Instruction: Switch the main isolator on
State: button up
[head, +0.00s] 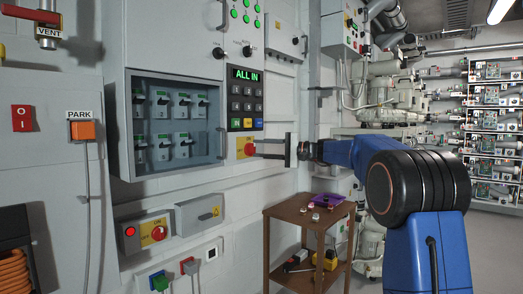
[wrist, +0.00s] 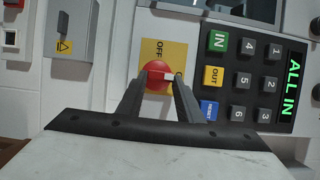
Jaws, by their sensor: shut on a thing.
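A red rotary knob on a yellow plate (head: 240,144) sits under the keypad on the grey wall cabinet. My gripper (head: 257,147) reaches it from the right in the head view. In the wrist view the fingers of my gripper (wrist: 163,80) are shut on the red knob (wrist: 155,70), one on each side. A pale mark on the knob points right there, towards the keypad. The word OFF shows above the knob on the yellow plate (wrist: 148,50). I cannot read a name that marks this switch as the main isolator.
A second red knob on yellow (head: 158,233) sits lower left beside a lit red lamp (head: 130,231). The keypad (head: 246,98) display reads ALL IN. A glazed breaker box (head: 176,164) is to the left. A small wooden table (head: 285,212) stands below my arm.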

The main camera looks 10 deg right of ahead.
jog(key=o, duration=1)
jog(key=shift+o, duration=0.2)
jog(key=v, duration=1.7)
jog(key=shift+s+d, duration=0.2)
jog(key=shift+f, duration=0.15)
jog(key=shift+a, duration=0.1)
